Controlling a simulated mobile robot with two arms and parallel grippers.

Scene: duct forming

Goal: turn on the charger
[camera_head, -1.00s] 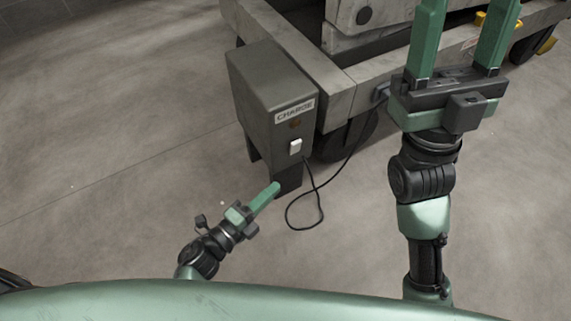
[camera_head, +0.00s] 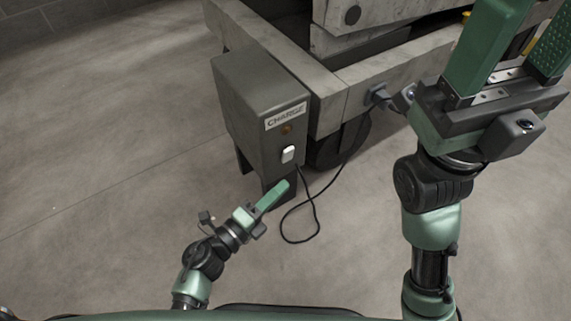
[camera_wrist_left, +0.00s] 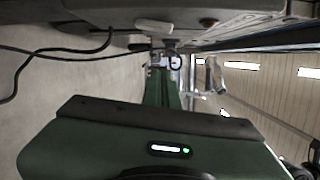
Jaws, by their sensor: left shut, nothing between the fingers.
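The charger (camera_head: 262,105) is a grey box on legs with a "CHARGE" label. A dull orange lamp (camera_head: 287,129) and a white switch (camera_head: 288,154) are on its front face. My left gripper (camera_head: 285,185) is shut and empty, its green fingers just below the switch; in this view I cannot tell whether they touch the box. In the left wrist view, the shut fingers (camera_wrist_left: 160,85) point towards the charger face, with the white switch (camera_wrist_left: 155,26) at the top. My right gripper (camera_head: 522,35) is open and empty, its fingertips partly cut off by the frame.
A black cable (camera_head: 312,200) runs from the charger, loops over the floor and rises to a plug (camera_head: 379,94) on the grey wheeled cart (camera_head: 400,65). A cart wheel (camera_head: 340,145) is beside the charger. The floor at left is clear.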

